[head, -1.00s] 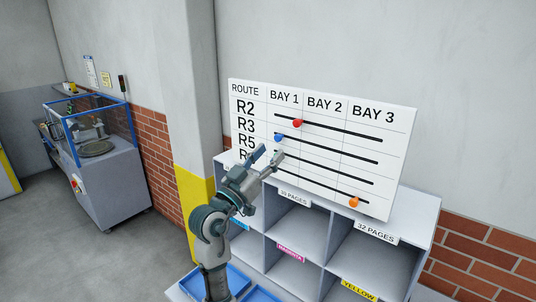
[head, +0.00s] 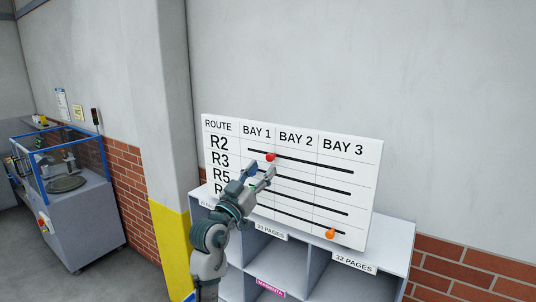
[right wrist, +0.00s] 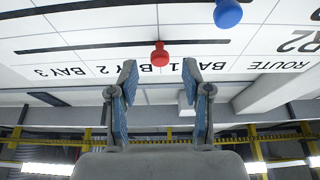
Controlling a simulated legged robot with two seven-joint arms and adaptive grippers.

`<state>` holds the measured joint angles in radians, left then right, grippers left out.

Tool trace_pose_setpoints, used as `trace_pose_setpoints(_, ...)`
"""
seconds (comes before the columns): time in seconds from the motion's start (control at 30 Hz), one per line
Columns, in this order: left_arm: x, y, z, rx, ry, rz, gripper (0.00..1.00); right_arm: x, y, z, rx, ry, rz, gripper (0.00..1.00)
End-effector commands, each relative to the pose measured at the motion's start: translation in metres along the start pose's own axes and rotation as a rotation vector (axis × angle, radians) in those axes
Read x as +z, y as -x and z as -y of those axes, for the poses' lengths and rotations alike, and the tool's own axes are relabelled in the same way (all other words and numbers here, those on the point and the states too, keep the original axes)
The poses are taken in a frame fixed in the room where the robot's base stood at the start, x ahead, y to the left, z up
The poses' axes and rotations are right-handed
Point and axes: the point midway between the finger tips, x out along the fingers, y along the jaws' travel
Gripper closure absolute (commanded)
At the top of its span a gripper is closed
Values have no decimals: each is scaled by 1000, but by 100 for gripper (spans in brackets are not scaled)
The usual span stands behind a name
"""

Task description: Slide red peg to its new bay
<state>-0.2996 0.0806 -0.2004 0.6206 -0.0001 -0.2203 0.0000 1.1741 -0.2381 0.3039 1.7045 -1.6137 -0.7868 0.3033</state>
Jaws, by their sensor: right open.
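The red peg (head: 270,157) sits in the R2 slot of the white route board (head: 370,160), near the line between BAY 1 and BAY 2. My right gripper (head: 262,169) is open and empty, with its fingertips just below the red peg in the head view. In the right wrist view, which is upside down, the red peg (right wrist: 160,55) lies between the lines of the two open fingers (right wrist: 160,78), a little beyond their tips and apart from them. The blue peg (right wrist: 228,13) shows in the R3 slot. My left gripper is not in view.
An orange peg (head: 330,233) sits in the lowest slot under BAY 3. The board stands on a grey shelf unit (head: 397,238) with open compartments. The R2 slot right of the red peg is clear. A machine with a blue frame (head: 75,205) stands far left.

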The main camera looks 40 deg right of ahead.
Motion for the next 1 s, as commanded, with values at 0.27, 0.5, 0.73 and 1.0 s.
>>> trace_pose_setpoints(0.27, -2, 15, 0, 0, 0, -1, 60, -2, -37, 1, -1, -1, -2, 51)
trace_pose_setpoints(0.5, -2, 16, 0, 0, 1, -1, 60, 0, -42, 1, -1, 0, 0, 51)
trace_pose_setpoints(0.73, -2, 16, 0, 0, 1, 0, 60, 0, -42, 0, -1, 0, 0, 79)
trace_pose_setpoints(1.0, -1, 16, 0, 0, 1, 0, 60, 0, -42, 0, -1, 0, 0, 100)
